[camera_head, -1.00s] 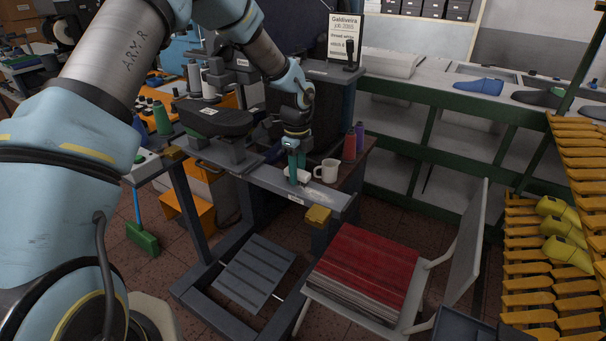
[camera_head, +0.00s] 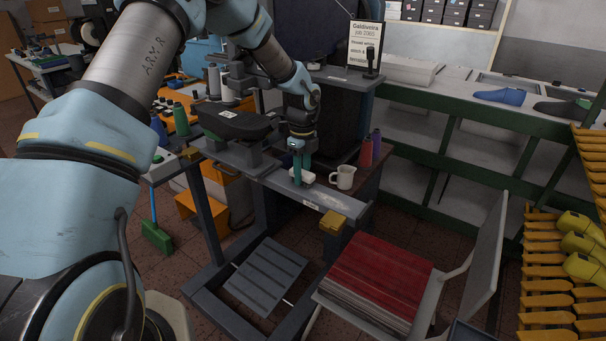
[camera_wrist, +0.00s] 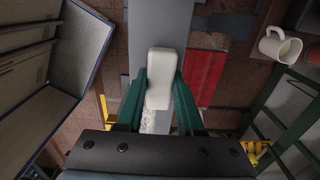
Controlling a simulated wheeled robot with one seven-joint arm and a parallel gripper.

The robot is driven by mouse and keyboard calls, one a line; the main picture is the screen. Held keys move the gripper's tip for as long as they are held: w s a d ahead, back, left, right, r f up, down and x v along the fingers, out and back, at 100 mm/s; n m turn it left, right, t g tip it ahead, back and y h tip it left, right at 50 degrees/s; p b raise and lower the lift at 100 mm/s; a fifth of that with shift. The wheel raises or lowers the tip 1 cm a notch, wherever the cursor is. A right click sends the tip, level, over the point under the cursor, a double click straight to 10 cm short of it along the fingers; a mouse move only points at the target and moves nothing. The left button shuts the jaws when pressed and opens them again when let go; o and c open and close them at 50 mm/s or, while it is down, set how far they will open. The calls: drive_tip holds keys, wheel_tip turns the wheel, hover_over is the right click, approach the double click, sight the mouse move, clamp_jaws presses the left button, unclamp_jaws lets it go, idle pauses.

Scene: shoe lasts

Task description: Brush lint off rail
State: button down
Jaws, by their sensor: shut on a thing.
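The grey rail (camera_head: 274,181) runs along the front of the machine stand. It also shows as a grey strip under my gripper in the wrist view (camera_wrist: 160,25). Pale lint (camera_head: 328,199) lies on its right part, between the block and the yellow end piece; in the wrist view the lint (camera_wrist: 156,122) shows between my fingers. My gripper (camera_head: 301,170) has green fingers shut on a white block (camera_wrist: 161,78), likely the brush. The block is at the rail's top; whether it touches the surface is unclear. Its underside is hidden.
A chair with a red stack (camera_head: 376,279) stands in front. A green shelf frame is at right.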

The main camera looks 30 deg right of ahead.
drive_tip(key=shift+r, duration=2.9)
drive_tip(key=shift+r, duration=1.5)
drive_tip(key=shift+d, duration=0.1)
drive_tip(key=shift+f, duration=0.1)
